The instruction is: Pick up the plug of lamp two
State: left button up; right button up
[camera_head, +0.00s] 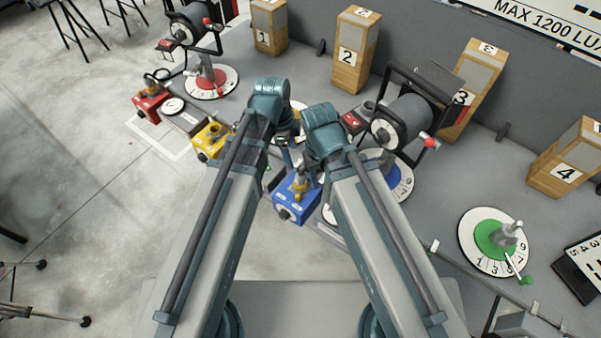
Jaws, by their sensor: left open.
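A wooden box marked 2 (355,55) stands at the back against the grey wall. I cannot tell which lamp is lamp two, and I cannot make out its plug. A blue box (290,212) with a yellow fitting on top sits between my two arms. A yellow box (203,153) and a red box (147,107) stand further left. My left gripper (287,152) is open, small and partly hidden behind my arm links, above the surface near the blue box. My right arm reaches in from the lower right, and its links hide its gripper.
Wooden boxes marked 1 (266,38), 3 (474,90) and 4 (568,165) line the wall. A green dial (492,238) and a red dial (212,86) flank the arms. Bare grey surface lies around the green dial.

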aim_at(300, 172)
pick_arm(q)
jog(key=shift+d+f+b, duration=0.2)
jog(key=shift+f+b, duration=1.2)
jog(key=shift+d+f+b, duration=0.25)
jog(key=shift+f+b, duration=1.15)
jog(key=shift+b, duration=0.05)
jog(key=shift+d+f+b, duration=0.2)
jog(key=shift+f+b, duration=1.2)
pick_arm(e)
notch_tip(300, 172, down, 8)
jog(key=shift+f, duration=0.25)
pick_arm(q)
jog(key=f+b, duration=0.1)
jog(key=d+f+b, duration=0.1)
jog(key=f+b, duration=0.3)
jog(key=shift+w+d+f, duration=0.1)
jog(key=shift+w+d, duration=0.05)
jog(key=shift+d, duration=0.15)
pick_arm(e)
notch_tip(300, 172, down, 5)
jog(key=shift+f, duration=0.1)
pick_arm(q)
jog(key=shift+c, duration=0.3)
grip_shut()
